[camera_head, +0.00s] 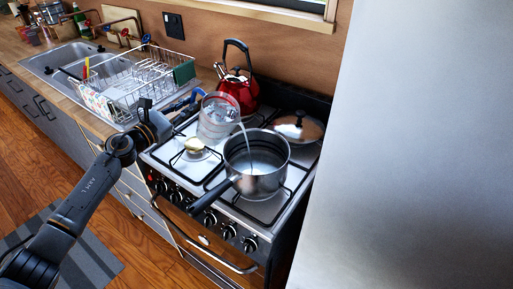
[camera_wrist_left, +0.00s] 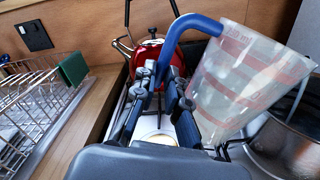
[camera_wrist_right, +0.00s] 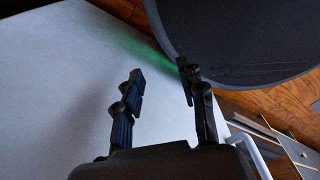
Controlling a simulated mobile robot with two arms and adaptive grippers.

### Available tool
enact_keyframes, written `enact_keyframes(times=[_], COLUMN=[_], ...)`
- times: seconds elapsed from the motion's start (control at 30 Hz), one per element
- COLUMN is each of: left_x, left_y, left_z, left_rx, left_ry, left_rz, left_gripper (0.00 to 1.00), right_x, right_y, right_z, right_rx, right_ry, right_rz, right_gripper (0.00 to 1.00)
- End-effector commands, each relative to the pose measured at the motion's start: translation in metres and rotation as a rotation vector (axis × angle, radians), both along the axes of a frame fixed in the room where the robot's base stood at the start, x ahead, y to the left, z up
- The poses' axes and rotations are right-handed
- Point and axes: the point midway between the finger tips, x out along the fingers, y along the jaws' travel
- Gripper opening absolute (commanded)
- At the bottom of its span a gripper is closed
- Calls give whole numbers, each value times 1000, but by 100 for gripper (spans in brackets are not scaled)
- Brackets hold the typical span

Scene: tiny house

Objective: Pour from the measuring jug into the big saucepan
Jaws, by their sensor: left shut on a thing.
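The clear measuring jug (camera_head: 217,122) with red markings and a blue handle is tilted to the right above the stove. A thin pale stream runs from its lip into the big saucepan (camera_head: 257,180), which stands on a front burner. Pale liquid shows in the saucepan. My left gripper (camera_head: 172,112) is shut on the jug's blue handle (camera_wrist_left: 193,27). In the left wrist view the jug (camera_wrist_left: 243,80) leans beside the fingers and partly covers the saucepan (camera_wrist_left: 285,148). My right gripper (camera_wrist_right: 155,85) is open and empty, seen only in the right wrist view.
A red kettle (camera_head: 238,90) stands behind the jug. A lid (camera_head: 298,127) lies on the back right of the stove (camera_head: 185,168). A dish rack (camera_head: 130,85) is on the counter to the left. A large pale grey surface (camera_head: 420,150) rises on the right.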

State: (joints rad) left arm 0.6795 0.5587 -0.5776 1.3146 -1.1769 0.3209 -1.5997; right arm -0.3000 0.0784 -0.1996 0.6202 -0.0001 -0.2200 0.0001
Motion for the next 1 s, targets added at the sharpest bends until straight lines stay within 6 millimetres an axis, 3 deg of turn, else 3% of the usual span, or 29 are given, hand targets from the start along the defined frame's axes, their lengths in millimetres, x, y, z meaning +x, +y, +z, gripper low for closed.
enact_keyframes(times=[1.0], left_x=[-5], left_y=[-8], left_z=[19], left_rx=[60], left_ry=[-53], left_rz=[0], left_gripper=[0], right_x=[0], right_y=[0], right_z=[18], right_rx=[0], right_ry=[0], right_rz=[1], right_gripper=[40])
